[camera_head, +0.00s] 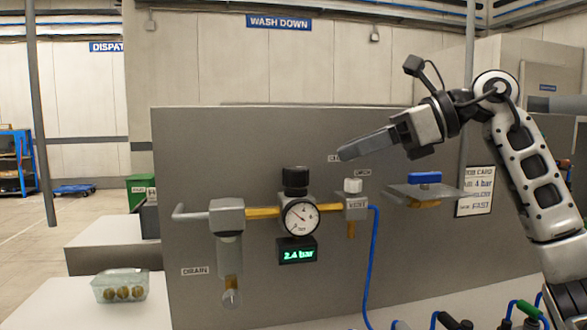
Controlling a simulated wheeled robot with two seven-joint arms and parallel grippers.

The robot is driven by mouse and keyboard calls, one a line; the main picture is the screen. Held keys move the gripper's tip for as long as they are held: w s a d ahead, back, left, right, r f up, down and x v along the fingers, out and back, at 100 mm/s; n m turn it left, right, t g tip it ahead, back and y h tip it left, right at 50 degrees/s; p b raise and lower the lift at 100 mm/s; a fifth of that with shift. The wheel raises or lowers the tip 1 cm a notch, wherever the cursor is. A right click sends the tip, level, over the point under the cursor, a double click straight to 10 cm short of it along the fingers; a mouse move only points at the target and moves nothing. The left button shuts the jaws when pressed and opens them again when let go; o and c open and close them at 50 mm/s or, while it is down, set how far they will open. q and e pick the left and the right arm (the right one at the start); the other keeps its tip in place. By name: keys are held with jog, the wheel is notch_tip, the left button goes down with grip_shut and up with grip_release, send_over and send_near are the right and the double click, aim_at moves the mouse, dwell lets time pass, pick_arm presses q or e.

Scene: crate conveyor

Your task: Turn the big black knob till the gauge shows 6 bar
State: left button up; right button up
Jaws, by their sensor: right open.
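The big black knob (295,181) stands upright on top of the regulator, in the middle of the grey panel. The round white gauge (300,217) sits just below it, and the green digital display (297,252) under that reads 2.4 bar. My right gripper (345,153) comes in from the right, to the right of the knob and a little higher, pointing left. It is apart from the knob and empty. Its fingers are seen side-on, so the gap between them hardly shows. My left gripper is out of view.
A small white knob (352,185) sits on the vent block right of the gauge. A shelf (424,194) holds a blue item (424,177). A blue hose (373,265) hangs down. A clear box (120,286) stands lower left. Space above the black knob is clear.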

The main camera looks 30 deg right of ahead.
aim_at(302, 168)
jog(key=x, duration=1)
jog(key=shift+w+a+f+p, duration=0.2)
jog(key=shift+w+a+p, duration=0.05)
jog(key=shift+p, duration=0.15)
jog(key=c, duration=1)
